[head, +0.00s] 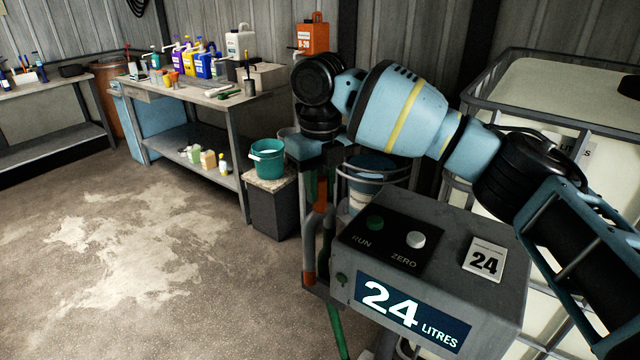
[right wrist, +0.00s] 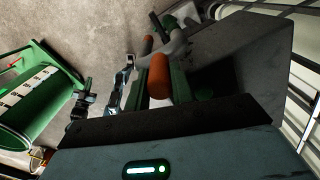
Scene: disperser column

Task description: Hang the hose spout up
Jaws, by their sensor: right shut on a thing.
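My right gripper (head: 319,188) hangs down left of the grey meter box in the head view. It is shut on the orange-gripped hose spout (head: 320,197), whose orange grip also shows in the right wrist view (right wrist: 158,77) between dark green fingers. Below the grip in the head view are a grey tube and another orange part. A green hose (head: 337,332) runs down below them. In the right wrist view a grey curved piece (right wrist: 178,42) lies beyond the grip; I cannot tell whether the spout touches it. My left gripper is not in view.
The grey meter box (head: 475,225) reads 24 litres and stands close right of the gripper. A blue vessel (head: 372,167) in a frame is behind it. A teal bucket (head: 268,162) sits on a stand to the left. A caged tank (head: 560,90) is at right. The left floor is clear.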

